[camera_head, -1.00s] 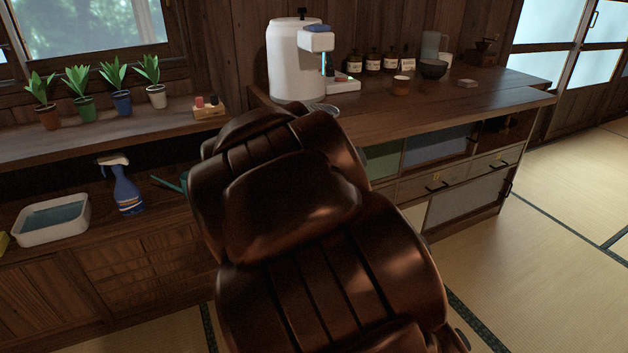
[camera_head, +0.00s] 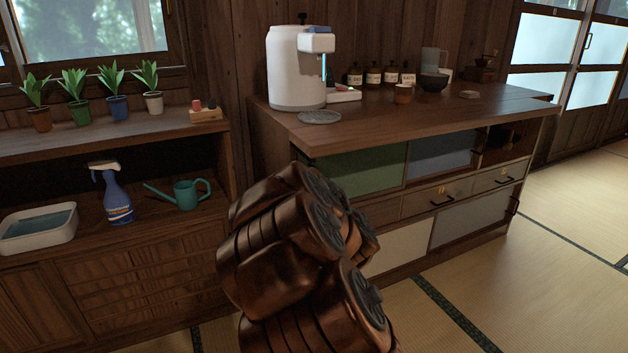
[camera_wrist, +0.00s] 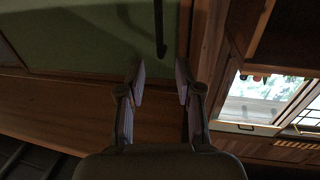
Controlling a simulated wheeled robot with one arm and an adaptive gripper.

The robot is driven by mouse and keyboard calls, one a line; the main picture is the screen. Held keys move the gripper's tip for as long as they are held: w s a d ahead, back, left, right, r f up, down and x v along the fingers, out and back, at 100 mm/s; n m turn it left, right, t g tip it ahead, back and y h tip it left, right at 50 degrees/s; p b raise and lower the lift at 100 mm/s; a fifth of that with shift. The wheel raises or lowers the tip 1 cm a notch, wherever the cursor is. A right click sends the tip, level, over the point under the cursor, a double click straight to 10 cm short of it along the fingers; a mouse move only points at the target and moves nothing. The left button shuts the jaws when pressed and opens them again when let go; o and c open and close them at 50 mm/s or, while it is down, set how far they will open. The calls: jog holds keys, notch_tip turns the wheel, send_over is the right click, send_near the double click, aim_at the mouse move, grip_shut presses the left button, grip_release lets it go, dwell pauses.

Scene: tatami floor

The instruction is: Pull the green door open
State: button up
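The green door (camera_head: 362,170) is a sliding-style panel in the upper left of the wooden counter's front, and it looks shut. In the wrist view the green door (camera_wrist: 75,35) fills the upper left, with a dark vertical bar handle (camera_wrist: 160,28) near its right edge. My gripper (camera_wrist: 162,84) is open and empty, its two fingers apart just below the handle in the picture; the remaining distance to the door is unclear. In the head view my arm hides the gripper and the handle.
The counter top (camera_head: 410,118) overhangs the doors and carries a white dispenser (camera_head: 295,68), bottles and bowls. Beside the green door is a blue-grey door (camera_head: 440,150). A low shelf at left holds a teal watering can (camera_head: 188,194) and a spray bottle (camera_head: 115,196). Tatami at right is clear.

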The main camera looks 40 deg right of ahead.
jog(key=shift+x, duration=3.9)
grip_shut()
